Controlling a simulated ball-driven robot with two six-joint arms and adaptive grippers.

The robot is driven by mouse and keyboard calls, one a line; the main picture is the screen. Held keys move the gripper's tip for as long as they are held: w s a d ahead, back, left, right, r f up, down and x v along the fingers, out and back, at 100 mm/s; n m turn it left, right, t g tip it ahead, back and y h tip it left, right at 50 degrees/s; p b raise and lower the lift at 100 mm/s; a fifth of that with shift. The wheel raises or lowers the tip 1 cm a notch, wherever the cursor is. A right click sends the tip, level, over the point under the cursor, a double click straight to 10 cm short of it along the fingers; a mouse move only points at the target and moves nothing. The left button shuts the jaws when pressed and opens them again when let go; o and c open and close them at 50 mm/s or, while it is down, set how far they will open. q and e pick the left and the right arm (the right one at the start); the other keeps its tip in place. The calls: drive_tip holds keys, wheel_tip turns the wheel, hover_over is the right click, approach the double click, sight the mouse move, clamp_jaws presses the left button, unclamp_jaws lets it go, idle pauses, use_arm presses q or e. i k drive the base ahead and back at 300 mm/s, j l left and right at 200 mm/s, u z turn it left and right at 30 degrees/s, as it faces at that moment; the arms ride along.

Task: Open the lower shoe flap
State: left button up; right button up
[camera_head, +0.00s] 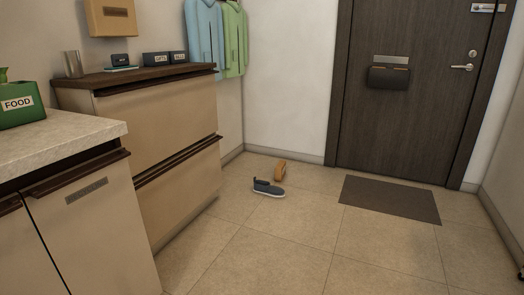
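The shoe cabinet stands against the left wall with a dark wood top and two beige flaps. The lower shoe flap (180,198) is its bottom front panel, with a dark handle strip (177,162) along its top edge. It looks shut. The upper flap (158,118) above it also looks shut, with its own dark strip. Neither of my grippers shows in the head view.
A counter (60,142) with cabinet doors stands in front at the left, carrying a green FOOD box (20,108). A blue shoe (268,189) and a tan object (280,171) lie on the floor beyond the cabinet. A dark mat (390,198) lies before the door. The middle floor is clear.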

sight(166, 192)
drive_tip(key=i+l+u, duration=0.15)
drive_tip(key=i+u, duration=0.3)
drive_tip(key=i, duration=0.15)
drive_tip(key=i+l+u, duration=0.35)
drive_tip(key=i+u, duration=0.15)
drive_tip(key=i+l+u, duration=0.45)
drive_tip(key=i+l, duration=0.15)
